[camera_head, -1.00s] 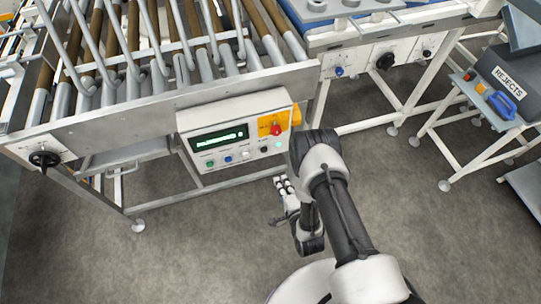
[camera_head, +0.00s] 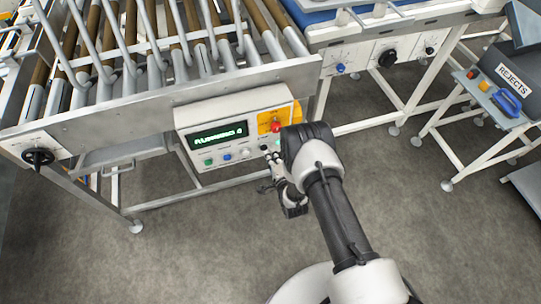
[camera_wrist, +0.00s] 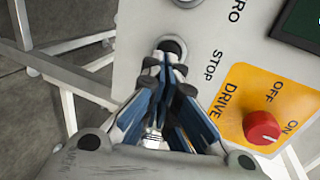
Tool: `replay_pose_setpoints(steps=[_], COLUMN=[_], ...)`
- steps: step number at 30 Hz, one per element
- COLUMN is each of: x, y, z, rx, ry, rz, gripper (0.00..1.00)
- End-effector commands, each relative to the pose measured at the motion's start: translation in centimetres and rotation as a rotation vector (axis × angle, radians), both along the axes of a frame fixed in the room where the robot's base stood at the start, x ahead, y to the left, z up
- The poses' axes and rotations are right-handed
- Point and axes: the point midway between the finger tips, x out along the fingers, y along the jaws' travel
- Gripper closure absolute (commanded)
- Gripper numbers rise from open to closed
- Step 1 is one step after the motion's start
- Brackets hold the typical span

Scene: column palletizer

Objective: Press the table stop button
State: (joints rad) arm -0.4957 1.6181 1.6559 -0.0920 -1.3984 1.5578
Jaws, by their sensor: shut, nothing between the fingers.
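The control box (camera_head: 205,139) hangs on the front of the roller table. The black stop button (camera_wrist: 172,46) sits in a pale ring beside the word STOP in the wrist view. It shows as a small dark spot (camera_head: 264,147) low on the box in the head view. My gripper (camera_wrist: 170,66) is shut and empty, its fingertips just below the button in the wrist view and overlapping its lower edge. I cannot tell whether they touch it. In the head view my gripper (camera_head: 270,158) is at the lower right of the box, partly hidden by my arm.
A red DRIVE knob (camera_wrist: 262,127) on a yellow plate (camera_wrist: 240,93) is right of the fingers. A white button (camera_head: 245,152), a blue button (camera_head: 227,156) and a green button (camera_head: 208,161) line the box. A REJECTS stand (camera_head: 497,97) is at the right. The floor in front is clear.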

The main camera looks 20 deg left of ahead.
Motion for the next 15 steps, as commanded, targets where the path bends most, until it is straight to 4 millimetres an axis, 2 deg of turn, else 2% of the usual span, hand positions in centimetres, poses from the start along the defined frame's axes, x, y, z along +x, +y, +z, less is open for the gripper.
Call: replay_pose_setpoints(steps=[4, 15], x=[0.70, 0.86], y=[0.48, 0.59], z=[-0.02, 0.00], rx=[0.000, 0.000], ry=[0.000, 0.000], rz=[0.000, 0.000], gripper=[1.00, 1.00])
